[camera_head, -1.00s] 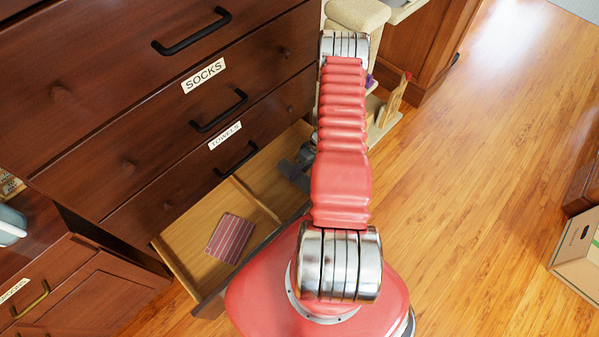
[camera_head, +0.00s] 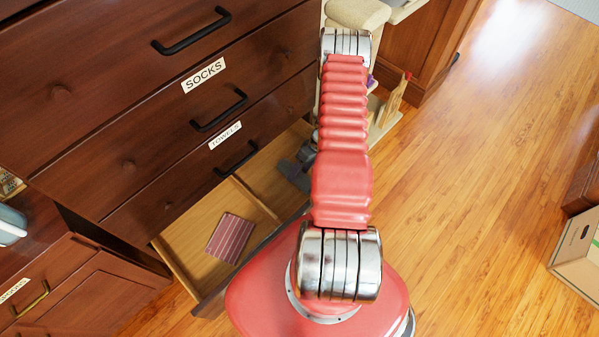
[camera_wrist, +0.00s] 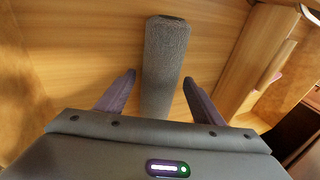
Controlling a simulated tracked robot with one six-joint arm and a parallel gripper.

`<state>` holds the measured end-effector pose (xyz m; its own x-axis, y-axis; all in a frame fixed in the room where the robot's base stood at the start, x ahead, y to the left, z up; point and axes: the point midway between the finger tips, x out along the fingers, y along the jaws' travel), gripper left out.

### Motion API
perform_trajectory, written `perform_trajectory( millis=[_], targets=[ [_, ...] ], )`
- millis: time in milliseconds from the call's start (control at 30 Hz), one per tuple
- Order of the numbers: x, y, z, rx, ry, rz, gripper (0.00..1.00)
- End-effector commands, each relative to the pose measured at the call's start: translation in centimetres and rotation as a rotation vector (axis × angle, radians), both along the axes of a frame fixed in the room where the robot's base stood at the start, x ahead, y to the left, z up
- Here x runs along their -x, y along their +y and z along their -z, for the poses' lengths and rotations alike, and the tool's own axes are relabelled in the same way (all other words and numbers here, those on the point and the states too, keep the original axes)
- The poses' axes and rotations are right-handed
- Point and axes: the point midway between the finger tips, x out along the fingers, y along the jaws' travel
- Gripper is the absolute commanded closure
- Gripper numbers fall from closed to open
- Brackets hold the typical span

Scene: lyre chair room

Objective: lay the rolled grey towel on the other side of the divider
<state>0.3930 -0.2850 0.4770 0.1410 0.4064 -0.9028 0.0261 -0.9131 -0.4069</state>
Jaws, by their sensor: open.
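The rolled grey towel (camera_wrist: 166,45) lies lengthwise on the wooden drawer floor in the wrist view. My gripper (camera_wrist: 159,79) is open, with one dark finger on each side of the towel's near part. Gaps show between fingers and towel. The towel's near end is hidden behind the gripper body. The divider (camera_wrist: 251,65) runs along the right in the wrist view. In the head view, the divider (camera_head: 255,199) crosses the open drawer, and part of my gripper (camera_head: 296,172) shows in the far compartment.
A red striped folded cloth (camera_head: 230,238) lies in the near compartment, left of the divider in the head view, with bare floor around it. The drawer (camera_head: 176,267) is pulled out below the closed drawers labelled SOCKS and TOWELS. A cardboard box (camera_head: 578,250) stands at right.

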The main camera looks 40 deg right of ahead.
Motion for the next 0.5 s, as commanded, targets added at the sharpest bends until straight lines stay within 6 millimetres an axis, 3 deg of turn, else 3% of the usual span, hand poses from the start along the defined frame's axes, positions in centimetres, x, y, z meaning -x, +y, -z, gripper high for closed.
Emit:
perform_trajectory(
  millis=[500],
  targets=[
    [1.0, -3.2, -6.9, 0.001, -0.002, 0.001, 0.38]
  ],
)
